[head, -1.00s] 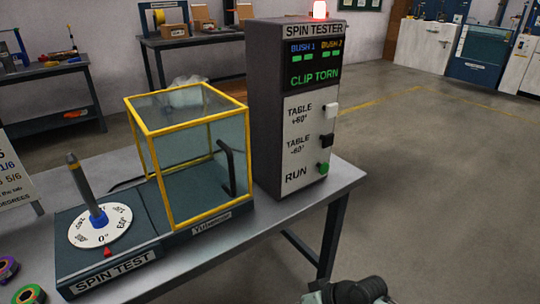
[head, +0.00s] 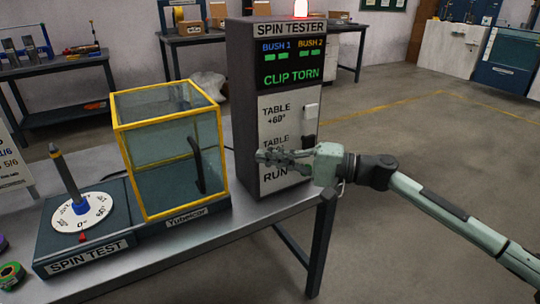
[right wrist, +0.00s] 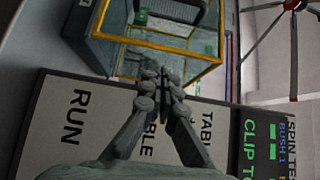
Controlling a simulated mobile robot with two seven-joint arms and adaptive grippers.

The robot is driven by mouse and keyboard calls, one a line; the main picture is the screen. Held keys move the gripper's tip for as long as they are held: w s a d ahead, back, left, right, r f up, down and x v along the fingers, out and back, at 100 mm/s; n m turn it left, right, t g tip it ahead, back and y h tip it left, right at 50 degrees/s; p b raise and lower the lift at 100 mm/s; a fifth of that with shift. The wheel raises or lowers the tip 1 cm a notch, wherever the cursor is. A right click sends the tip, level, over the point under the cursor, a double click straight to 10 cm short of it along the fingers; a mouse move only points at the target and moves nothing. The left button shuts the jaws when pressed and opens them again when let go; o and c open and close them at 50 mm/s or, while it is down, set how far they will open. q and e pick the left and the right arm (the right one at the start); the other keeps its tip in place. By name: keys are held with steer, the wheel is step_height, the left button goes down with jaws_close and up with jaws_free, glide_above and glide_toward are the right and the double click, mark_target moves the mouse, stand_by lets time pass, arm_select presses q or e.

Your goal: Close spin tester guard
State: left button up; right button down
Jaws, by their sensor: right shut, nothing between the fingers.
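The spin tester guard (head: 168,118) is a clear box with a yellow frame and a black handle (head: 197,163) on its right side. It stands on the right part of the dark SPIN TEST base (head: 150,222), beside the white dial (head: 82,213) with its upright grey spindle (head: 65,175); the spindle is outside the box. My right gripper (head: 263,157) is shut and empty, in front of the control panel, right of the guard and apart from it. In the right wrist view, the guard's yellow frame (right wrist: 160,46) lies beyond the fingertips (right wrist: 163,78). My left gripper is not in view.
The spin tester cabinet (head: 240,110) stands right behind my gripper, with a lit red lamp (head: 300,8) and a screen reading CLIP TORN. My gripper hides its lower buttons. Coloured rolls (head: 11,275) lie at the left table edge. The floor to the right is open.

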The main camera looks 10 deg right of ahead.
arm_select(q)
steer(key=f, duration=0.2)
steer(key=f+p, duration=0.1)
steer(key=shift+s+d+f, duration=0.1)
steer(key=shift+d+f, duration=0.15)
arm_select(e)
steer(key=x, duration=0.7)
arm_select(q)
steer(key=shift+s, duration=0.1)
arm_select(e)
steer(key=shift+a+f, duration=0.1)
steer(key=shift+a, duration=0.05)
